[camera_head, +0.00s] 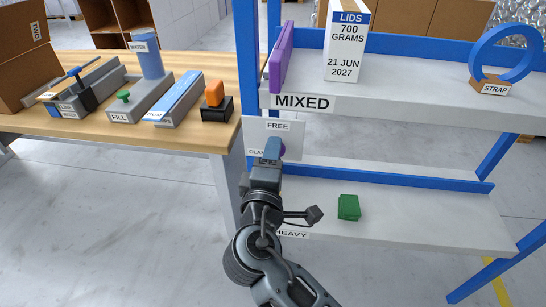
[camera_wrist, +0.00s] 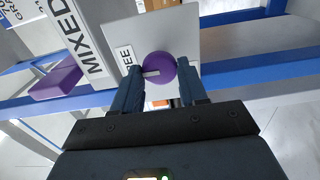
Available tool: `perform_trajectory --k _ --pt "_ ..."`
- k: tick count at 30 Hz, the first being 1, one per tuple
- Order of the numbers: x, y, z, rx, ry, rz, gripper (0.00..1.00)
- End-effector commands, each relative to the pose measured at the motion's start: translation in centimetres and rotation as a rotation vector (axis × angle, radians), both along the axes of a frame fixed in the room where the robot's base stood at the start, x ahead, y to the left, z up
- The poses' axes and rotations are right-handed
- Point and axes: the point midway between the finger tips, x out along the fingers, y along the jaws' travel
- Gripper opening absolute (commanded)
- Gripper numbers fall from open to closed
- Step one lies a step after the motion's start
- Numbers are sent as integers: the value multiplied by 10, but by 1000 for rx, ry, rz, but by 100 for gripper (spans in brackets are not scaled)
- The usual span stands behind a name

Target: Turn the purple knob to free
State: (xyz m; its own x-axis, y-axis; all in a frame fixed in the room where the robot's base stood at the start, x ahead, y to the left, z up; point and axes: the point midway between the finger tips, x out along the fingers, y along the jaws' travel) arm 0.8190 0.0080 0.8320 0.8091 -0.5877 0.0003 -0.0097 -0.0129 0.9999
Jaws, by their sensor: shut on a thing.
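The purple knob (camera_wrist: 160,64) is round and sits on a pale panel (camera_wrist: 178,30) between my two fingers in the wrist view. A white mark on the knob's face points left and slightly down there. The FREE label (camera_wrist: 125,56) lies left of the knob, a little higher than the mark. My gripper (camera_wrist: 160,70) is shut on the knob, one finger at each side. In the head view my gripper (camera_head: 273,148) covers most of the knob (camera_head: 282,151). FREE (camera_head: 278,126) is at the panel's top; the CLAMP label (camera_head: 257,153) at left is partly hidden.
The panel hangs at the left of a blue-framed rack, under the MIXED shelf (camera_head: 400,98). That shelf holds a lids box (camera_head: 346,45), a strap roll (camera_head: 507,60) and a purple item (camera_head: 281,58). A green block (camera_head: 348,207) lies on the lower shelf. A wooden workbench (camera_head: 190,139) stands left.

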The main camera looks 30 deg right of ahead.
Motion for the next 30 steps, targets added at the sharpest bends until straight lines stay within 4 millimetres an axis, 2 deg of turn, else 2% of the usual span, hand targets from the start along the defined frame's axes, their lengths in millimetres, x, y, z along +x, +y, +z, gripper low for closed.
perform_trajectory --k 5,6,13,23,30 --pt "0 -1 -1 1 2 -2 12" --pt "0 -1 -1 0 2 -2 44" --pt "0 0 -1 0 1 -1 66" --pt "-5 4 -1 -1 2 1 66" --pt "-35 26 -1 -2 3 2 66"
